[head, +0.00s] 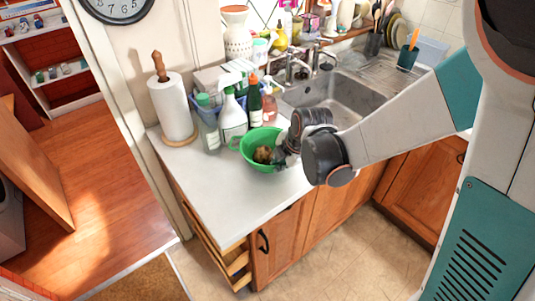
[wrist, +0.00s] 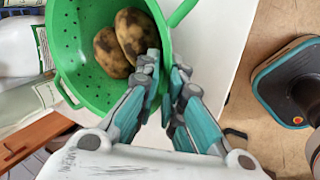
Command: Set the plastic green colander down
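The plastic green colander (head: 252,138) is at the counter's right part in the head view, in front of the bottles. Whether its base touches the counter is hard to tell. In the wrist view the colander (wrist: 84,42) fills the upper left, with a handle at its upper right. Two brown, blotchy potatoes (wrist: 132,33) lie inside it. My gripper (wrist: 167,72) is closed on the colander's rim, one finger inside the bowl and one outside. In the head view my gripper (head: 284,150) reaches the colander from the right.
The white counter (head: 222,185) is clear in front of the colander. A spray bottle (head: 232,118), a dark green bottle (head: 254,104) and a paper towel roll (head: 172,108) stand behind and left. The sink (head: 345,98) is behind right. Drawers (head: 235,262) stick out below the counter.

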